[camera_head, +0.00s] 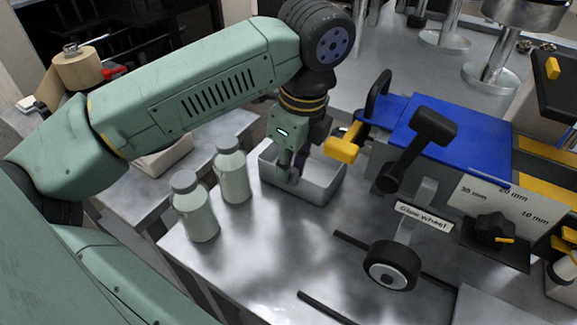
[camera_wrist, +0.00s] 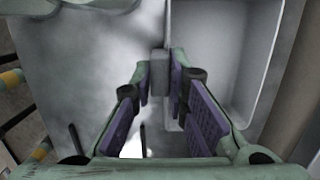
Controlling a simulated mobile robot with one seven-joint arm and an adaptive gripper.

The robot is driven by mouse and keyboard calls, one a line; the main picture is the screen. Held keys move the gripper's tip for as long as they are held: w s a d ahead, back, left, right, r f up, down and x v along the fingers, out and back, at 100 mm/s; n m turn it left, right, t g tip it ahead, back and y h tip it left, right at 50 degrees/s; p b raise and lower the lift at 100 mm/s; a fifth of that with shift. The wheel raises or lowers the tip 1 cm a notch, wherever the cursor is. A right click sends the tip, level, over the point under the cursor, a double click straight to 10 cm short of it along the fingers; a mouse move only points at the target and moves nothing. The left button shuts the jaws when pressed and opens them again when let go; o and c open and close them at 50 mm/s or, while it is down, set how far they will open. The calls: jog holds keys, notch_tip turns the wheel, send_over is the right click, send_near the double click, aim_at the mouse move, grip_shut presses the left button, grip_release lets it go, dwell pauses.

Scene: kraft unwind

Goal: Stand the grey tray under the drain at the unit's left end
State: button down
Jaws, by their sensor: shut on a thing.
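The grey tray (camera_head: 318,192) is an open rectangular box at the left end of the unit (camera_head: 445,150), on or just above the metal table; I cannot tell if it touches. My gripper (camera_head: 292,170) comes down over its near left side and is shut on the tray's wall or a tab on it. In the wrist view, my gripper's purple-padded fingers (camera_wrist: 160,88) close on a small grey piece at the tray's edge, and the tray's inside (camera_wrist: 225,55) is empty. A yellow block (camera_head: 343,149) sticks out above the tray's right side.
Two pale bottles with grey caps, the near one (camera_head: 196,212) and the far one (camera_head: 232,175), stand left of the tray. A glue wheel (camera_head: 391,265) juts from the unit's front. Dark rails (camera_head: 325,308) lie on the table. The table front (camera_head: 235,260) is clear.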

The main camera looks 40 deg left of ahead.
jog(key=shift+f, duration=0.15)
jog(key=c, duration=1.6)
grip_release()
jog(key=r+p, duration=0.2)
jog(key=r, duration=0.2)
jog(key=d+r+p, duration=0.1)
jog(key=r, duration=0.3)
jog(key=r+p, duration=0.2)
jog(key=r, duration=0.2)
jog(key=shift+d+r+p, duration=0.1)
jog(key=shift+d+p, duration=0.25)
jog(key=shift+d, duration=0.05)
